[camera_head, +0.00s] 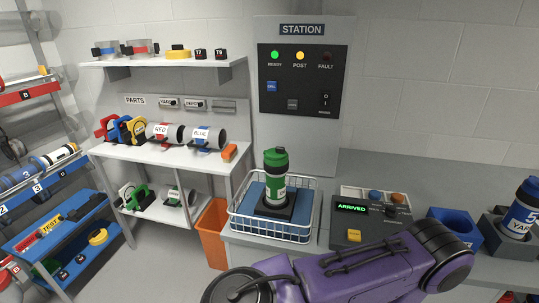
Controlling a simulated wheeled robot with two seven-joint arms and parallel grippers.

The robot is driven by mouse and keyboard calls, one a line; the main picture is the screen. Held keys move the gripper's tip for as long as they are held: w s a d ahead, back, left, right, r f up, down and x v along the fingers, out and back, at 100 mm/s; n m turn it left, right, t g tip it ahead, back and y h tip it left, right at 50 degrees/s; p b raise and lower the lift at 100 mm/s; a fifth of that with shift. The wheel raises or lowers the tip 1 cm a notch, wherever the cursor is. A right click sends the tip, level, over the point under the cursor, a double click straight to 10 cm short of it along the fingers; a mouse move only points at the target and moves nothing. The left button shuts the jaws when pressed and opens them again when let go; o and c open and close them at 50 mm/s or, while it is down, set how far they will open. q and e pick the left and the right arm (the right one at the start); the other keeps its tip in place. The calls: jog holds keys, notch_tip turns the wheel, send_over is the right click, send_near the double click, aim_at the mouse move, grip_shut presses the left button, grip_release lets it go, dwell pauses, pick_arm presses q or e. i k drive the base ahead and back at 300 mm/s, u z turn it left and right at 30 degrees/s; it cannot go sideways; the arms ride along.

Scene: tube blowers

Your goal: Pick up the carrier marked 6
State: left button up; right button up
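A green carrier (275,160) with a white label stands upright on a dark base in a white wire basket (270,235) with a blue liner. Its number is too small to read. A blue carrier (521,215) with a 5 on it stands in a dark holder at the right edge. No carrier with a clear 6 shows. A purple arm of mine crosses the bottom, in front of the counter. Neither gripper shows.
A control box (368,234) reading ARRIVED sits right of the basket, then an empty-looking blue holder (455,226). An orange bin (212,232) stands below left. Shelves (165,154) at left hold red, blue and other carriers. The station panel (303,80) has green and yellow lamps lit.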

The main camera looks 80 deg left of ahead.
aim_at(275, 199)
jog(key=z, duration=0.05)
jog(key=k, duration=0.85)
jog(key=u, duration=1.65)
jog(key=i, duration=0.1)
